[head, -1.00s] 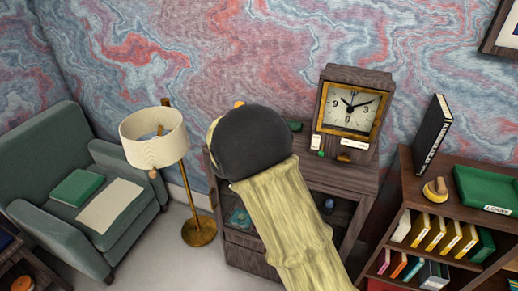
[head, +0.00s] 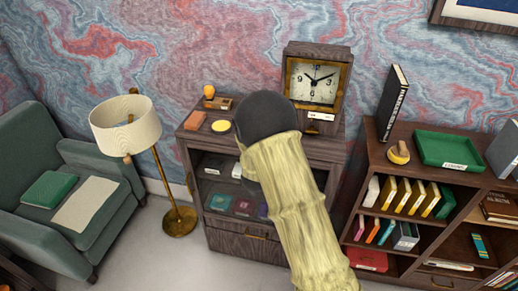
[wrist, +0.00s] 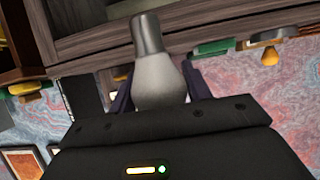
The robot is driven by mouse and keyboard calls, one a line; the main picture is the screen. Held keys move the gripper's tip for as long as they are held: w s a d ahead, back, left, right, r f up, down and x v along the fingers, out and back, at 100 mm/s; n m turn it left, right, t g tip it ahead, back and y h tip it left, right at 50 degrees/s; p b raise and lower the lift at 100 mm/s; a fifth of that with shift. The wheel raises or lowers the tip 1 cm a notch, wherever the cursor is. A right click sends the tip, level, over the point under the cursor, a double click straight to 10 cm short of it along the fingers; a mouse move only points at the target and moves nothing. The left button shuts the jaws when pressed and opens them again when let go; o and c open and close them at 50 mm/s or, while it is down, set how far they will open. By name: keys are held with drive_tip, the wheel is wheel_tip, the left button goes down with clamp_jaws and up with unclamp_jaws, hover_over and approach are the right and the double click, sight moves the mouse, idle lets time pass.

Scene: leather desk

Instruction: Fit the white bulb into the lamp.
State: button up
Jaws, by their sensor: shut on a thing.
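The white bulb (wrist: 160,84) is between the dark fingers of my gripper (wrist: 161,92) in the wrist view. Its grey metal base points away from the palm. My gripper is shut on it. In the head view my dark wrist hides the fingers and the bulb, over the middle of the cabinet top. A floor lamp with a cream drum shade (head: 125,127) and a brass pole and base stands left of the cabinet, apart from my gripper. The lamp's socket is hidden by the shade.
The wooden cabinet (head: 230,236) carries a clock (head: 316,83), an amber bulb (head: 209,91), small boxes and a yellow disc (head: 221,126). A green armchair (head: 35,170) stands at left. A bookshelf (head: 372,170) with a green tray stands at right. Floor shows between armchair and cabinet.

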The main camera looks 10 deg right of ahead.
drive_tip(key=s+d+f+n+y+b, duration=0.1)
drive_tip(key=s+f, duration=0.3)
drive_tip(key=f, duration=0.4)
drive_tip(key=s+d+f+n+t+y, duration=0.1)
drive_tip(key=s+d+f+n+y, duration=0.1)
drive_tip(key=f, duration=0.7)
drive_tip(key=shift+s+n+y+b, duration=0.35)
drive_tip(key=shift+s+n+y, duration=0.35)
drive_tip(key=shift+s+y, duration=0.2)
drive_tip(key=shift+w+d+f, duration=0.1)
